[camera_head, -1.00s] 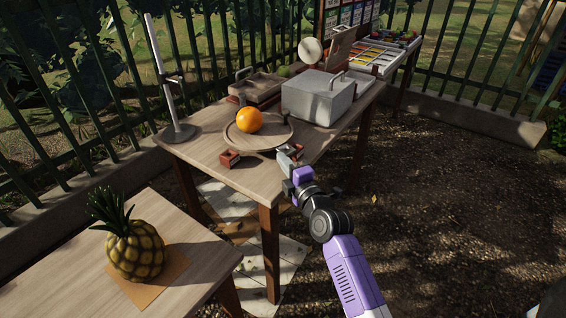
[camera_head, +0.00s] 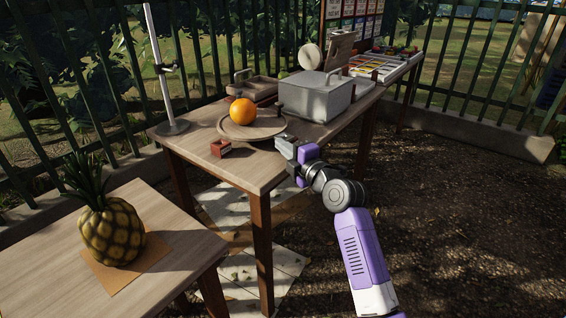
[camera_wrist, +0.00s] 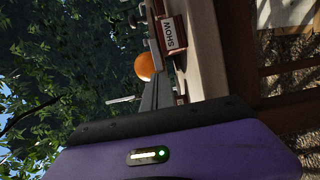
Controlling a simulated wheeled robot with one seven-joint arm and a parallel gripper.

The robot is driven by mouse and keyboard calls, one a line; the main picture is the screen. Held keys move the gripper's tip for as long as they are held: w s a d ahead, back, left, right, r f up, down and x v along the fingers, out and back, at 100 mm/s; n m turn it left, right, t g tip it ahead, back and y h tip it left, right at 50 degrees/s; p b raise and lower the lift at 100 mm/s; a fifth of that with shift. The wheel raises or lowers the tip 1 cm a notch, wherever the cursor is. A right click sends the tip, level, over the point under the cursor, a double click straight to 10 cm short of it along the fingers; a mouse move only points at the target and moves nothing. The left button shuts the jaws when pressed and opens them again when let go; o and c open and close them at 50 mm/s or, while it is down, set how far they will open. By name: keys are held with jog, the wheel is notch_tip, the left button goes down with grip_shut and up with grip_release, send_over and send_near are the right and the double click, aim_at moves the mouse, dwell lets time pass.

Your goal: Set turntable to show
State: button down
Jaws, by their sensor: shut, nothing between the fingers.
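The round wooden turntable (camera_head: 262,129) is on the far table with an orange (camera_head: 243,111) on it. A small red block (camera_head: 220,149) sits at the table's front edge, left of my gripper. I cannot tell which block carries that label in the head view. My gripper (camera_head: 281,142) is shut and empty, at the turntable's front right edge. Whether it touches the turntable is unclear.
A grey lidded box (camera_head: 318,98) and a wooden tray (camera_head: 253,88) stand behind the turntable. A metal stand (camera_head: 172,126) is at the left. A pineapple (camera_head: 112,233) sits on the nearer table (camera_head: 165,275). Open ground lies to the right.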

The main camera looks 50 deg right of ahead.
jog(key=shift+s+d+f+n+y+b, duration=0.15)
jog(key=shift+s+d+n+y+b, duration=0.25)
jog(key=shift+b, duration=0.65)
jog(key=shift+w+d+f+n+y+b, duration=0.15)
jog(key=shift+d+y+b, duration=0.15)
jog(key=shift+d+b, duration=0.55)
jog(key=shift+s+a+r+t+y+b, duration=0.15)
jog(key=shift+s+r+t+y+b, duration=0.15)
jog(key=shift+b, duration=0.45)
